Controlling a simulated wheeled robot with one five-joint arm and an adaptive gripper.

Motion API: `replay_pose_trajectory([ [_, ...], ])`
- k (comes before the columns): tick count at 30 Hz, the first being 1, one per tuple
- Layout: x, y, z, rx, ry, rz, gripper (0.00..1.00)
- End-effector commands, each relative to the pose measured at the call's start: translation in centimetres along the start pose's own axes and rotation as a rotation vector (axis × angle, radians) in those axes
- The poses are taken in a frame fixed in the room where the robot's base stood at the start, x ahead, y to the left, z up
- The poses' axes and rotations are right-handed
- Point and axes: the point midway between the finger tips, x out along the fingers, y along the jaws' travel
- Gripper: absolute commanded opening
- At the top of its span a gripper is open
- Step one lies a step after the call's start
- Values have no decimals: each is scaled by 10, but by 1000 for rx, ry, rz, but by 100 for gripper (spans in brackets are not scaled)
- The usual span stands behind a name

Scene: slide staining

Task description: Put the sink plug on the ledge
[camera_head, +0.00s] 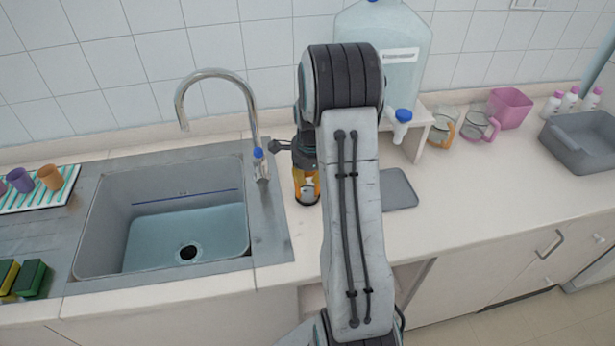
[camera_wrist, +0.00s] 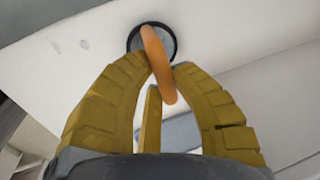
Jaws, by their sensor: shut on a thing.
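The sink plug (camera_wrist: 134,41) shows in the wrist view as a round dark-rimmed disc with a grey middle and an orange ring pull. My gripper (camera_wrist: 162,72) has its yellow fingers shut on the orange pull. In the head view my gripper (camera_head: 307,185) points down just right of the sink's steel surround, over the pale counter (camera_head: 285,280). The plug's dark edge shows below the fingertips there. I cannot tell whether it touches the counter. The sink (camera_head: 160,215) has an open drain hole (camera_head: 188,253). Which surface is the ledge is not clear.
The curved tap (camera_head: 215,73) stands behind the sink, left of my gripper. A large water container (camera_head: 400,65) on a white stand is behind my arm. A grey tray (camera_head: 398,188) lies to the right. Jugs and a grey tub (camera_head: 585,150) are farther right.

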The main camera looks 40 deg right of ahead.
Motion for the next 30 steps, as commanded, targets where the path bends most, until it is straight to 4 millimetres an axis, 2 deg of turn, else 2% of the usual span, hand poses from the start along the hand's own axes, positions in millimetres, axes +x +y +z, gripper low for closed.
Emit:
replay_pose_trajectory([
  [6, 4, 0, 0, 0, 0, -1, 0],
  [7, 3, 1, 0, 0, 0, 0, 24],
  [14, 2, 1, 0, 0, 0, 1, 44],
  [26, -3, -1, 0, 0, 0, -1, 45],
  [30, -20, -1, 0, 0, 0, -5, 45],
])
